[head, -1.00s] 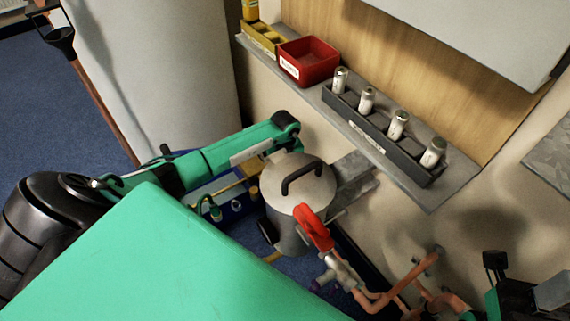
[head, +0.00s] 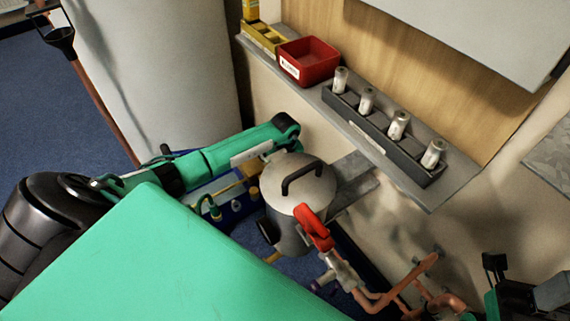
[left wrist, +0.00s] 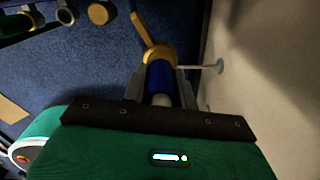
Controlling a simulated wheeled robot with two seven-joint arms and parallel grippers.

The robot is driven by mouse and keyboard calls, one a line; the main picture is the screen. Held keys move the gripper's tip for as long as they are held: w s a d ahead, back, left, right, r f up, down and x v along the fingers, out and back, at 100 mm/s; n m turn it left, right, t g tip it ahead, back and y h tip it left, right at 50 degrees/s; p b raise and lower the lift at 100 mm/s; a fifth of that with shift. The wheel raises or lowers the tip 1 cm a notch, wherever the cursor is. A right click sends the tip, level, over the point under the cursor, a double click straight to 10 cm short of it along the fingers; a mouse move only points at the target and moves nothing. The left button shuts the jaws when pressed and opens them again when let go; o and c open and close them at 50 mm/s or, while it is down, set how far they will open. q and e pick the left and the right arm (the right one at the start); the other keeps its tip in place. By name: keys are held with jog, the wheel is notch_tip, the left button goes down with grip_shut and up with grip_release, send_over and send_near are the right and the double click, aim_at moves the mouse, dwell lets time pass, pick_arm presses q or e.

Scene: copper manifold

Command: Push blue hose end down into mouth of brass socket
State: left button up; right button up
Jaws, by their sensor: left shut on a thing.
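In the left wrist view my left gripper (left wrist: 161,93) is shut on the blue hose end (left wrist: 159,76), with a grey finger on each side of it. A pale part shows at the near end of the blue piece. The brass socket (left wrist: 158,52) lies just beyond, and its rounded rim lines up with the far end of the blue hose. I cannot tell whether the hose end is inside the mouth or only against it. In the head view the gripper, hose end and socket are hidden behind the grey canister and my green arm.
Copper pipes (head: 375,300) run at the lower right. A shelf above holds a red bin (head: 309,62) and a dark rack (head: 375,125) with several cylinders. A wall (left wrist: 270,70) is close on the right.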

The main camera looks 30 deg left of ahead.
pick_arm(q)
jog(key=shift+f, duration=0.3)
jog(key=o, duration=1)
jog(key=shift+o, duration=0.7)
